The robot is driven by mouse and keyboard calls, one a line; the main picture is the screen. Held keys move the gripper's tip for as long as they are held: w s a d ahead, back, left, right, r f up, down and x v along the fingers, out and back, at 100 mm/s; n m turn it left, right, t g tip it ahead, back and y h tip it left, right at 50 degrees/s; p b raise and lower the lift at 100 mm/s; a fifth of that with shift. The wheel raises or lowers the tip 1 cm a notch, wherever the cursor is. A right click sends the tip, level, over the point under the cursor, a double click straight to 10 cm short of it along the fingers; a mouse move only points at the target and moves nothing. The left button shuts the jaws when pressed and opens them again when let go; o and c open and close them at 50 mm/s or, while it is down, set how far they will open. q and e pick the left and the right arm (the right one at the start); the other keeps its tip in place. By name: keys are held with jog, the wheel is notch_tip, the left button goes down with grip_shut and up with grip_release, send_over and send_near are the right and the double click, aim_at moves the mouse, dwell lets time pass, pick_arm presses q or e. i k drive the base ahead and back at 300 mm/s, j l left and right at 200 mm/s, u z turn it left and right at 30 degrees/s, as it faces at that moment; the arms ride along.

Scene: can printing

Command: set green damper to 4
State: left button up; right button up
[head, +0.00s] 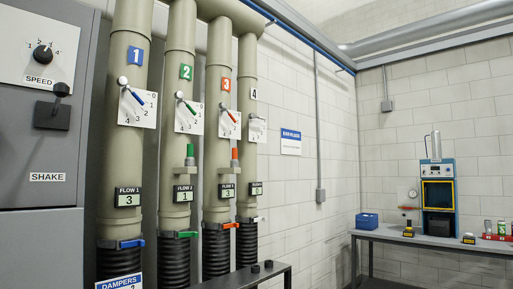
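The green damper is on the second pipe (180,60), below a green tag marked 2 (186,72). Its green lever (188,105) pivots on a white knob at the upper left of a white dial plate (187,124) and slants down to the right. A 4 seems to show near the plate's lower left; the other marks are too small to read surely. The FLOW 2 display (183,194) below appears to read 1. Neither gripper is in view.
Pipes 1 (131,60), 3 (219,60) and 4 (247,70) carry similar plates. A grey cabinet (40,150) with SPEED and SHAKE controls stands at the left. A dark bench (240,279) is below the pipes. A table (390,235) with equipment stands at the far right.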

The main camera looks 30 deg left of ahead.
aim_at(178, 95)
jog(key=i+u, duration=0.25)
jog(key=i, duration=0.15)
jog(key=i+l+u, duration=0.45)
jog(key=i, duration=0.25)
